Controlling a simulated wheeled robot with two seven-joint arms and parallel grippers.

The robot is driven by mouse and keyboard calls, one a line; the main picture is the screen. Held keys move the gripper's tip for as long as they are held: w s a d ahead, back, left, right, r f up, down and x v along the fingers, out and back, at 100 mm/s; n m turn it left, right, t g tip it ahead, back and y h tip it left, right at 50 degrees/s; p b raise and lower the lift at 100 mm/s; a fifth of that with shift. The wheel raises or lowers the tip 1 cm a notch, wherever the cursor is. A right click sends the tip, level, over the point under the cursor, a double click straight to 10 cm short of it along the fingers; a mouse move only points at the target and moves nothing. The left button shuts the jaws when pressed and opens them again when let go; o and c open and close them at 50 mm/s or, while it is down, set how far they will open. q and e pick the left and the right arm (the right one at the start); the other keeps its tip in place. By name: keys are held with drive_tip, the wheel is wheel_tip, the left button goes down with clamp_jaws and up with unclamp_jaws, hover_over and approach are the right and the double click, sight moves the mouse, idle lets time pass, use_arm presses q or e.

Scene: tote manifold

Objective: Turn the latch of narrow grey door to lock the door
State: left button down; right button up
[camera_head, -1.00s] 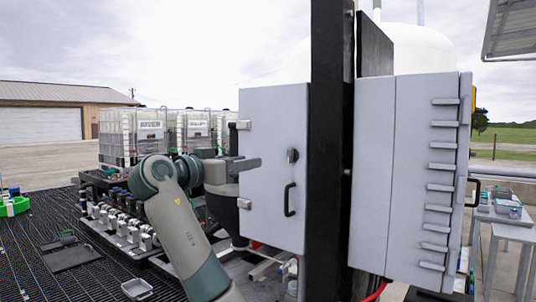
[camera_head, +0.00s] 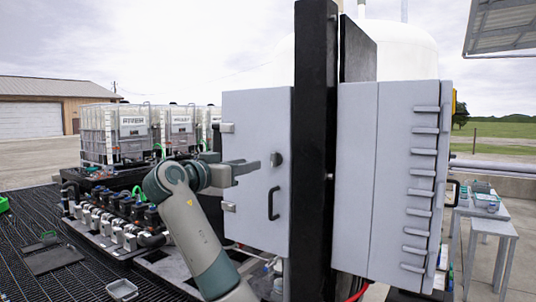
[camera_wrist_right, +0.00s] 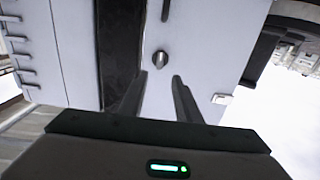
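The narrow grey door (camera_head: 250,115) is the left door of the cabinet. It looks closed, with a small dark round latch (camera_head: 276,159) above a black handle (camera_head: 273,203). My right gripper (camera_head: 257,165) comes in from the left, just short of the latch and apart from it. In the right wrist view the latch (camera_wrist_right: 160,58) lies just beyond and between the spread fingertips (camera_wrist_right: 160,76). The gripper is open and empty. The latch knob has a narrow raised grip. My left gripper is out of view.
A black post (camera_head: 313,130) stands right of the door. A wider grey cabinet part (camera_head: 355,180) with several hinge-like tabs is beyond it. Pipes and valves (camera_head: 110,225) lie low at the left, before caged white tanks (camera_head: 115,135). A grey table (camera_head: 485,213) stands at the right.

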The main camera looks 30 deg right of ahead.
sight(272, 159)
drive_tip(key=p+x, duration=0.5)
drive_tip(key=x, duration=0.4)
drive_tip(key=shift+w+d+r, duration=0.1)
drive_tip(key=shift+w+d, duration=0.05)
drive_tip(key=shift+d, duration=0.25)
drive_tip(key=shift+w+d, duration=0.25)
drive_tip(key=shift+d, duration=0.3)
clamp_jaws()
